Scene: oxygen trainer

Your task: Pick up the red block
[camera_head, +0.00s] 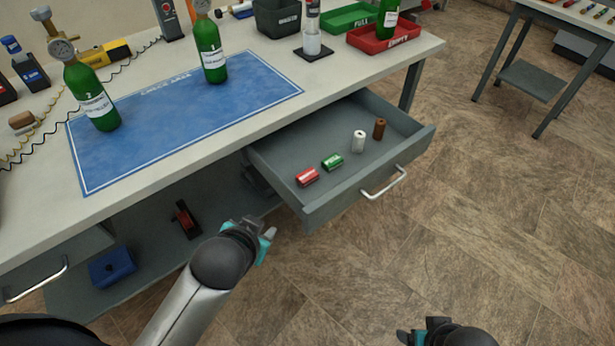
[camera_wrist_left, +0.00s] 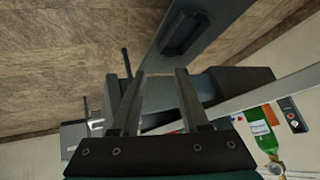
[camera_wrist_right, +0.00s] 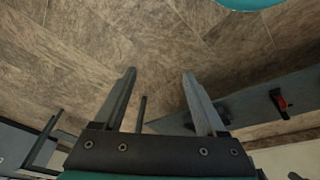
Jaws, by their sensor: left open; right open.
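The red block (camera_head: 307,176) is a small red piece with a pale band, lying in the open drawer (camera_head: 322,211) near its front left corner in the head view. My left gripper (camera_head: 269,238) is below and left of the drawer in that view, apart from the block. Its fingers (camera_wrist_left: 160,90) are spread with nothing between them in the left wrist view. My right gripper (camera_head: 420,332) is low at the bottom edge of the head view, over the floor, far from the block. Its fingers (camera_wrist_right: 160,85) are apart and empty in the right wrist view.
A green block (camera_head: 332,161), a white one (camera_head: 358,141) and a brown one (camera_head: 379,129) stand or lie in the drawer beside the red one. The drawer's front has a metal handle (camera_head: 384,183). Green bottles (camera_head: 210,52) stand on the blue mat (camera_head: 186,135).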

